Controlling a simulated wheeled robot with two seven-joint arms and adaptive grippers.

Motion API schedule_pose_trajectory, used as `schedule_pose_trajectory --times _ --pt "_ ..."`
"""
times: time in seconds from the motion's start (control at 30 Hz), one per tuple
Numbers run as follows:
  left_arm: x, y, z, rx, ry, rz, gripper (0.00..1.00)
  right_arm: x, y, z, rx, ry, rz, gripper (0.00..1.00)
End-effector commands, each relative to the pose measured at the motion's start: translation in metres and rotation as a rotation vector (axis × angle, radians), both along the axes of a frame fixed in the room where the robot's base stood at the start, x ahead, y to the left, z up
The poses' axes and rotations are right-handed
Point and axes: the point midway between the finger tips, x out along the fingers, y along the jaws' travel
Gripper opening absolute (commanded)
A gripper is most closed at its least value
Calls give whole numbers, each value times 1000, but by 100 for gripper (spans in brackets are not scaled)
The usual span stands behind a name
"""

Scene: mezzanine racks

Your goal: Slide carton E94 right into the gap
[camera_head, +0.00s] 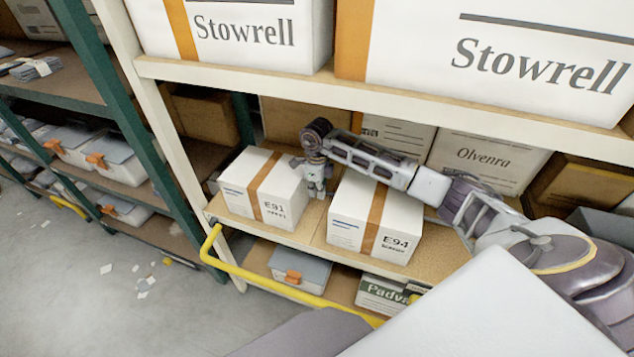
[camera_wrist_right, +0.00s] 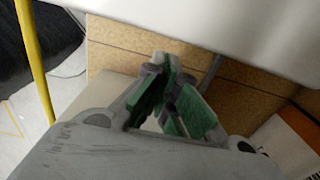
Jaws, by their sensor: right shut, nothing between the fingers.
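Carton E94 (camera_head: 376,220) is a white box with an orange-brown tape strip, upright on the middle shelf (camera_head: 455,255) in the head view. Bare shelf shows to its right. My right gripper (camera_head: 316,190) points down into the space between carton E91 (camera_head: 264,188) and E94, at E94's left side. Whether it touches E94 I cannot tell. In the right wrist view its green-padded fingers (camera_wrist_right: 166,72) are shut and empty above the shelf boards. My left gripper is not in view.
My right arm reaches across behind and above E94. An upper shelf edge (camera_head: 400,112) carries Stowrell boxes (camera_head: 480,50). An Olvenra box (camera_head: 485,160) stands behind. A yellow rail (camera_head: 290,293) runs along the front. A grey bin (camera_head: 300,266) sits below.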

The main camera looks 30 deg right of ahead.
Motion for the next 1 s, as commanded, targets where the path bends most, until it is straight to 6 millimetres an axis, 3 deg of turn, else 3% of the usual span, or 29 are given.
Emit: schedule_pose_trajectory --times 0.1,0.6,1.0 --pt "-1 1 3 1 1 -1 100 -1 1 -16 0 3 0 0" --pt "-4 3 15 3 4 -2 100 -28 -23 -14 -1 1 1 0" --pt "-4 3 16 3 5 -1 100 -31 -26 -14 -1 -1 1 0"
